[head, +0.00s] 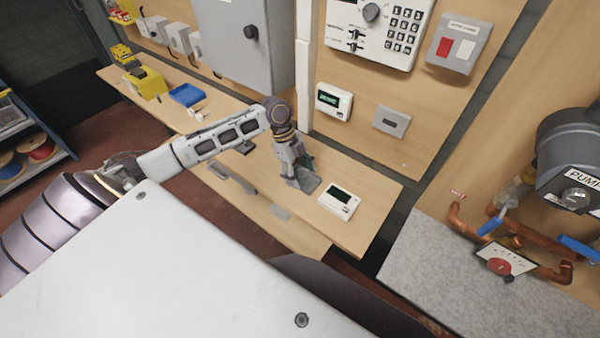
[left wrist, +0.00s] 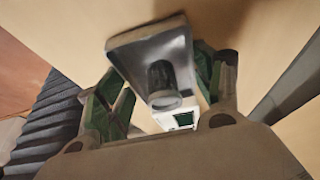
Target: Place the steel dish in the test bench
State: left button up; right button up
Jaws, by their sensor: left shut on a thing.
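The steel dish (head: 305,184) is a grey metal piece with a flared rectangular end, under my left gripper (head: 292,164) at the near end of the wooden bench (head: 377,210). In the left wrist view the dish (left wrist: 128,49) shows large between the green-padded fingers of my left gripper (left wrist: 158,88). A dark round stem-like part stands at its middle. My left gripper is shut on the dish, holding it tilted; whether it touches the bench top I cannot tell. My right gripper is not in view.
A white device with a small display (head: 340,201) lies just right of the dish. A blue tray (head: 186,95) and a yellow device (head: 150,84) stand farther along the bench. A grey cabinet (head: 240,45) hangs behind. Copper pipes (head: 468,232) stand at right.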

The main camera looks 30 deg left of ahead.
pick_arm(q)
jog(key=o, duration=1.2)
jog(key=shift+f, duration=0.1)
jog(key=shift+c, duration=0.2)
jog(key=b+v, duration=0.1)
jog(key=v, duration=1.1)
jog(key=shift+o, duration=0.2)
